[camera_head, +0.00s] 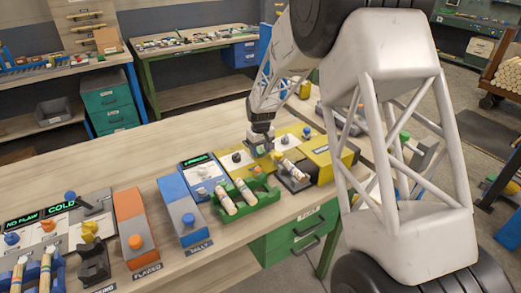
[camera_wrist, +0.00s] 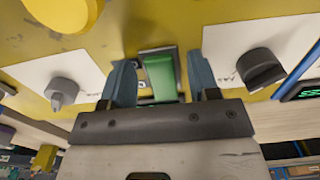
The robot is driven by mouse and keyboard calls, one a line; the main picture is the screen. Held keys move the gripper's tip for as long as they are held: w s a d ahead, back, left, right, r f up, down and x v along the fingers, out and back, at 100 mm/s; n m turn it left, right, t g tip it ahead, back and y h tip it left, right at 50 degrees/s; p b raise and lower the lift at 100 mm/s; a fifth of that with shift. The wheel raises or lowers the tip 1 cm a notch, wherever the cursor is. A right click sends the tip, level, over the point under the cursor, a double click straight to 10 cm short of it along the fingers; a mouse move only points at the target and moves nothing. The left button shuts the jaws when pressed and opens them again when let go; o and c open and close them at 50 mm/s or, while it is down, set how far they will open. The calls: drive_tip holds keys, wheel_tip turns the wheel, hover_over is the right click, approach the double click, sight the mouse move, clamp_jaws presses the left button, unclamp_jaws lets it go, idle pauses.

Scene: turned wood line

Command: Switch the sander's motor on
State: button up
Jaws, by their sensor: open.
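The yellow machine (camera_head: 326,165) stands on the bench, and I take it to be the sander. Its yellow panel (camera_wrist: 110,45) fills the upper wrist view. A green switch (camera_wrist: 159,74) in a grey metal frame sits on that panel. My gripper (camera_wrist: 162,82) is open, with one blue-grey finger on each side of the green switch. I cannot tell whether the fingers touch it. In the head view my gripper (camera_head: 262,148) is low over the panel and hides the switch. A grey knob (camera_wrist: 62,93) is left of the fingers and a black knob (camera_wrist: 260,68) right.
A large yellow round button (camera_wrist: 72,12) is at the wrist view's upper left. Left of the machine are a green tray (camera_head: 243,208) with turned wood pieces, a blue-grey box (camera_head: 183,212) and an orange-topped box (camera_head: 134,228). Bare bench (camera_head: 130,165) lies behind them.

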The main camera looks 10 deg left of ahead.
drive_tip(key=shift+c, duration=0.3)
drive_tip(key=c, duration=0.9)
drive_tip(key=shift+o, duration=0.2)
drive_tip(key=shift+a, duration=0.1)
drive_tip(key=shift+w+a+r+g+h, duration=0.1)
drive_tip(key=shift+w+g+h, duration=0.05)
drive_tip(key=shift+g+h, duration=0.55)
drive_tip(key=shift+w+a+r+g+h, duration=0.1)
drive_tip(key=shift+g+h, duration=0.6)
drive_tip(key=o, duration=0.9)
